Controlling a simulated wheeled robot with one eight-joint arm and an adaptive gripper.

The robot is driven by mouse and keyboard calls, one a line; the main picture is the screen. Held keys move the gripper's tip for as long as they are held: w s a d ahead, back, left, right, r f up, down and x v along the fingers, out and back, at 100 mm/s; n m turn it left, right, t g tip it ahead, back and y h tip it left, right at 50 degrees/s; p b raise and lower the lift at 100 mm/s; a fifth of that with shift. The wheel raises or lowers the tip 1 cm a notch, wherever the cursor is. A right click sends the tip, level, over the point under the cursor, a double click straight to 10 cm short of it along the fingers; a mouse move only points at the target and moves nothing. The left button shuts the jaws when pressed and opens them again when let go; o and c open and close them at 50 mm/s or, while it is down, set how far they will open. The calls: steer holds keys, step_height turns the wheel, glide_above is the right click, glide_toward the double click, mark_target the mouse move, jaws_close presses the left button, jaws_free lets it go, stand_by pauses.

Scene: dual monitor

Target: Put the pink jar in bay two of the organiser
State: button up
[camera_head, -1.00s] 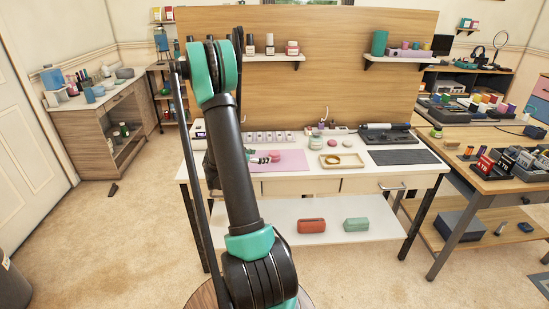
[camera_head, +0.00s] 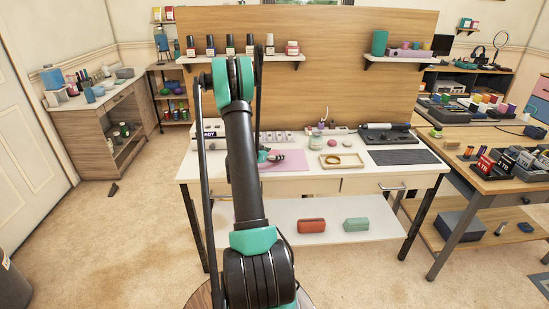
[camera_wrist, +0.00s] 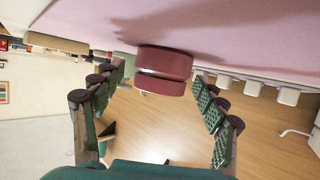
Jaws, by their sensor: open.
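The pink jar (camera_wrist: 164,70) is a short, round, dark pink container with a pale band around its middle. In the wrist view it is at the pink mat (camera_wrist: 230,25), between the spread fingers of my gripper (camera_wrist: 159,75). Gaps show on both sides of it, so the gripper is open and not closed on it. In the head view my gripper (camera_head: 271,156) is low over the mat, and the jar cannot be made out there. A pale row of compartments, apparently the organiser (camera_head: 276,137), stands behind the mat.
A wooden tray (camera_head: 342,161) with a yellow ring lies right of the mat, near a dark grey mat (camera_head: 404,157). A bottle (camera_head: 317,138) stands behind the tray. A wall shelf (camera_head: 225,60) with several bottles is above. White blocks show in the wrist view (camera_wrist: 251,87).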

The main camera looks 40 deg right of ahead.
steer(key=c, duration=1.4)
steer(key=shift+r, duration=0.1)
